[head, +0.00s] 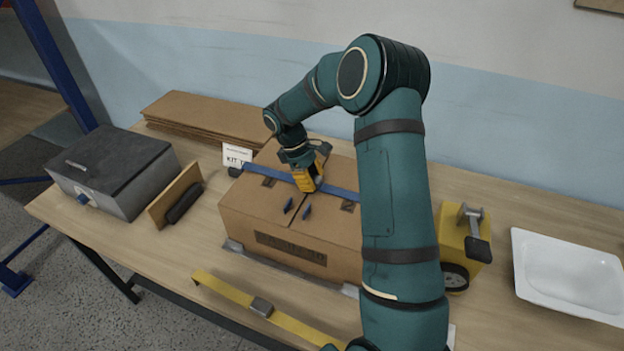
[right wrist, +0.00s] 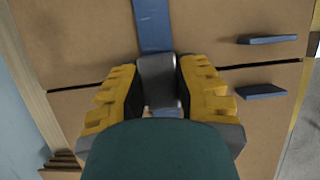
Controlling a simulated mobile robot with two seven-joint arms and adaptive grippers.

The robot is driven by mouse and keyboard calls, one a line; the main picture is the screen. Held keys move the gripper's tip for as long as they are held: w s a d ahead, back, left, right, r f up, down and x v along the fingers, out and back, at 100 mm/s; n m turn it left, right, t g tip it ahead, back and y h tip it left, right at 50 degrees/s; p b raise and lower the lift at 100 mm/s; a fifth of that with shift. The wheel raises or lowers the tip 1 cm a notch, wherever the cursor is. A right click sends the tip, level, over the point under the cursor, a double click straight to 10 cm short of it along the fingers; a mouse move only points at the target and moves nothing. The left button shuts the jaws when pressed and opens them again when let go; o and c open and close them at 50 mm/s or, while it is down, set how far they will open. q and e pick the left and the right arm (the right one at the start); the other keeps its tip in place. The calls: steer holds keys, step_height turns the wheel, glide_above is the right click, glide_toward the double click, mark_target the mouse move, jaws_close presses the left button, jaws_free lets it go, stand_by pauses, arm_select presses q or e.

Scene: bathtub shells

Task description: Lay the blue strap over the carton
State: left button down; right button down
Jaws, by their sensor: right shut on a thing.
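The closed brown carton (head: 250,208) stands on the bench in the head view; its top also shows in the right wrist view (right wrist: 75,30). The blue strap (head: 340,192) runs across the carton's top, crossing the flap seam, with a dark end at the left edge. It shows in the right wrist view (right wrist: 151,22) too. My right gripper (head: 308,180) is over the middle of the carton top. In the right wrist view, its yellow fingers (right wrist: 158,85) are shut on a grey piece on the strap. My arm hides the strap's right end. My left gripper is not in view.
Two small blue tabs (head: 307,211) stick up from the carton top. A yellow strap with a grey buckle (head: 262,306) lies at the front. A grey box (head: 115,170) and flat cardboard (head: 205,113) are left; a yellow tool (head: 455,235) and white tray (head: 565,272) are right.

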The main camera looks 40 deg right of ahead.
steer(key=shift+f, duration=0.1)
steer(key=c, duration=0.8)
jaws_free()
steer(key=shift+r, duration=0.25)
steer(key=v, duration=1.1)
steer(key=shift+w+a+r, duration=0.15)
steer(key=shift+w+r, duration=0.05)
steer(key=shift+r, duration=0.15)
